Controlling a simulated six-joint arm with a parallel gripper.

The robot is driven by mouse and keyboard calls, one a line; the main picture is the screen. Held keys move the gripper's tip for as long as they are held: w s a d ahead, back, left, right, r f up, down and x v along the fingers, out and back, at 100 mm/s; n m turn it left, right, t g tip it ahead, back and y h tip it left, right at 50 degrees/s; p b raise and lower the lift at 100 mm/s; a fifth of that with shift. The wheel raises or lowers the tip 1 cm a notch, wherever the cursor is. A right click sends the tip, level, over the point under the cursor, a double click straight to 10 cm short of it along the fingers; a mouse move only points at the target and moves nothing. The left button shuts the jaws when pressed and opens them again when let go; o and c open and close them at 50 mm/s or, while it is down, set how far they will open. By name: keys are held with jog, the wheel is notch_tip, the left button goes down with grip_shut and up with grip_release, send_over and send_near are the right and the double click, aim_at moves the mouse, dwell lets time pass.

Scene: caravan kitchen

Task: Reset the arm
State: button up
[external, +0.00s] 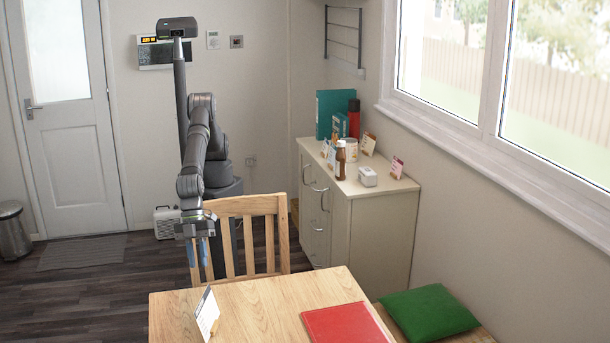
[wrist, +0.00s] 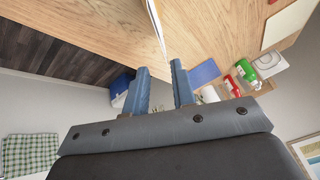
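My gripper (external: 198,255) hangs with its blue fingers pointing down, next to the wooden chair and behind the far left edge of the wooden table (external: 255,305). In the wrist view the two blue fingers of my gripper (wrist: 159,72) stand apart with nothing between them. A white card (external: 207,313) stands on the table's left side, in front of the gripper in the external view. In the wrist view, the thin edge of a pale upright thing (wrist: 157,25) shows beyond the fingertips; it appears to be this card.
The chair (external: 250,206) is close to my arm. A red folder (external: 345,323) lies on the table. A cabinet (external: 380,230) bears bottles and small cards. A green cushion (external: 428,312) rests on the bench. In the wrist view, a blue flat thing (wrist: 205,73) and a green-and-white item (wrist: 268,62) show at right.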

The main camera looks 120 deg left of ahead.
aim_at(203, 296)
jog(key=shift+s+a+r, duration=0.3)
jog(key=shift+r, duration=0.3)
jog(key=x, duration=1.2)
jog(key=shift+f, duration=0.15)
